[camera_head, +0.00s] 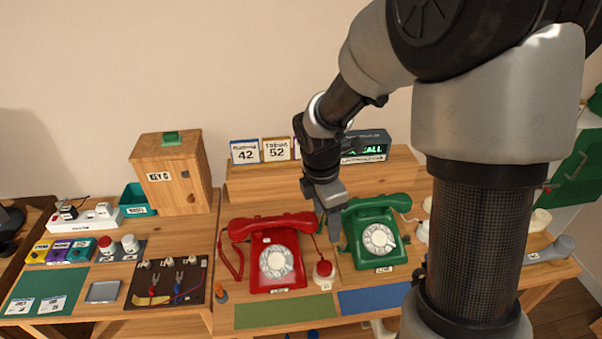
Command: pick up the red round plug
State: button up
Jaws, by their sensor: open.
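A small round red-topped piece (106,246), which looks like the red round plug, stands upright on a dark mat on the left part of the desk. A similar white piece (130,244) stands just right of it. My gripper (332,230) hangs over the desk between the red phone (275,258) and the green phone (378,238), pointing down, well to the right of the red piece. It is open, with nothing seen between its fingers. A white piece with a red top (323,270) is below it, between the phones.
A white power strip (80,218) with plugs lies behind the red-topped piece. Colored boxes (60,251) stand to its left, and a tray with pliers (168,283) lies in front to the right. A wooden key box (172,175) stands behind. The red phone lies between my gripper and that area.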

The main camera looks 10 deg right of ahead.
jog(key=n, duration=0.2)
send_near(325, 266)
jog(key=shift+w+d+f+b, duration=0.15)
jog(key=shift+f+b, duration=0.1)
jog(key=shift+f, duration=0.35)
jog(key=shift+s+d+f+b, duration=0.1)
jog(key=shift+f+b, duration=0.1)
jog(key=shift+f, duration=0.4)
jog(key=shift+w+d+f, duration=0.1)
jog(key=shift+w+f, duration=0.05)
jog(key=shift+f, duration=1.3)
jog(key=shift+w+d+f, duration=0.1)
jog(key=shift+w+f, duration=0.05)
jog(key=shift+f, duration=1.25)
jog(key=c, duration=1)
